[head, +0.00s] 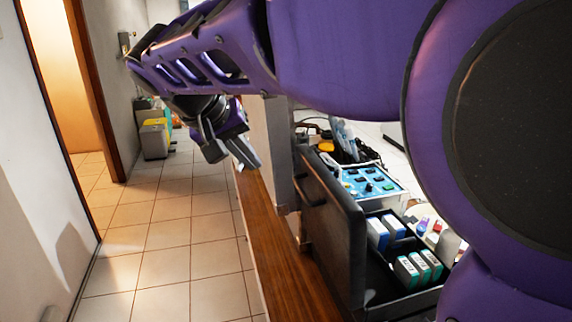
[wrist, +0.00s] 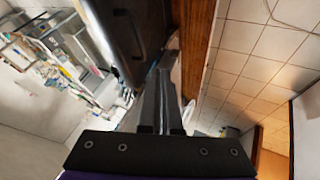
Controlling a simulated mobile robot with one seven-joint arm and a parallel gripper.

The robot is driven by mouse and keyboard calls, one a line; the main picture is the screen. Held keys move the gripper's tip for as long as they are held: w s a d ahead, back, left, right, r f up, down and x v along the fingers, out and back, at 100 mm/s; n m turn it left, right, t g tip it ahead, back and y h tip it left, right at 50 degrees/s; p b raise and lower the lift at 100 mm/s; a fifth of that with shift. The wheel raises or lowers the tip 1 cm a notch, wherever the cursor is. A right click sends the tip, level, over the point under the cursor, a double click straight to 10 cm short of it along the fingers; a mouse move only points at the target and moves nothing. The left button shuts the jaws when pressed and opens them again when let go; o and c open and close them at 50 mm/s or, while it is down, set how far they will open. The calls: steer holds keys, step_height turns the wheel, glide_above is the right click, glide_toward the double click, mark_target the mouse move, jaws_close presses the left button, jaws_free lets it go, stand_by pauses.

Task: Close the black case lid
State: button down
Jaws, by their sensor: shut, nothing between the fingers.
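The black case stands at the lower right of the head view, with its lid (head: 335,225) open and raised upright along the left side. Boxes sit inside the case body (head: 385,306); my arm hides its right part. My gripper (head: 230,158) is up and to the left of the lid, on its outer side, shut and empty. No contact with the lid shows in the head view. In the wrist view the fingers (wrist: 166,75) are together, and a dark panel that looks like the lid (wrist: 133,35) is just beyond and left of their tips.
A wooden ledge (head: 283,270) runs along the left of the case. A blue control panel unit (head: 370,184) stands behind the case. Tiled floor (head: 170,240) lies clear to the left. Yellow and grey bins (head: 155,139) stand far back by the wall.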

steer(key=d+x, duration=0.2)
steer(key=x, duration=0.9)
steer(key=shift+s+d+b, duration=0.2)
steer(key=shift+d+b, duration=0.2)
steer(key=shift+d, duration=0.05)
steer(key=shift+r, duration=0.1)
